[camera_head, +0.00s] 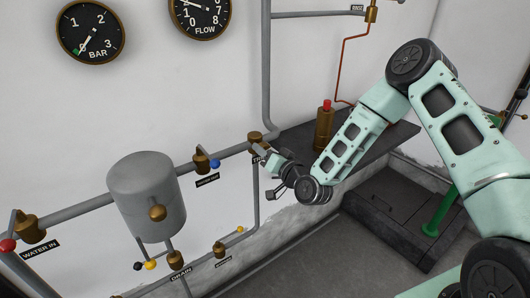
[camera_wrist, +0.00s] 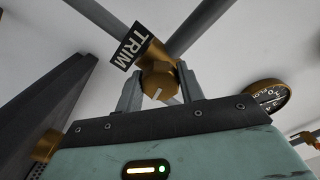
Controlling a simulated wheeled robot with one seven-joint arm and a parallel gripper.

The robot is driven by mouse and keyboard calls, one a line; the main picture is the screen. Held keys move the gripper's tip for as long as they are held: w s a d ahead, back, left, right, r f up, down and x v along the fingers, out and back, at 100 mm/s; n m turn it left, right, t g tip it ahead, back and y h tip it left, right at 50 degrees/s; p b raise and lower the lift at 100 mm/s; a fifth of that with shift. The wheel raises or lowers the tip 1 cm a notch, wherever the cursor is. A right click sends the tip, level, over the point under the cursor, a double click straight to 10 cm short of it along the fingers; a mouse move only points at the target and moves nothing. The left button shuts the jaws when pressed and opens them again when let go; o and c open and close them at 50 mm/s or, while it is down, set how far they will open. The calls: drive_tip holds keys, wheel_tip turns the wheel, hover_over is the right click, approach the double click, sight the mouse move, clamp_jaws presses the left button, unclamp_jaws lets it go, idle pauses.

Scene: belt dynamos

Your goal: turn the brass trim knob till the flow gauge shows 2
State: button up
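The brass trim knob (camera_wrist: 158,78) with a white pointer mark shows in the wrist view, below the black TRIM label (camera_wrist: 131,46). My gripper (camera_wrist: 160,70) has one grey finger on each side of the knob. Both fingers appear to press against its sides. In the head view my gripper (camera_head: 264,153) is at the brass fitting (camera_head: 255,137) on the pipe, and the knob is mostly hidden. The flow gauge (camera_head: 205,20) is cut by the top edge. Its needle points up and left, just above the 1. The gauge also shows small in the wrist view (camera_wrist: 270,97).
A bar gauge (camera_head: 90,32) hangs at the upper left. A grey tank (camera_head: 146,190) and valves with coloured knobs line the pipes at left. A brass cylinder with a red top (camera_head: 324,128) stands on a dark shelf (camera_head: 392,140) behind my arm.

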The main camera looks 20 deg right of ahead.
drive_tip(key=o, duration=0.4)
drive_tip(key=shift+c, duration=0.2)
drive_tip(key=v, duration=1.7)
drive_tip(key=shift+s+p, duration=0.2)
drive_tip(key=shift+p, duration=0.25)
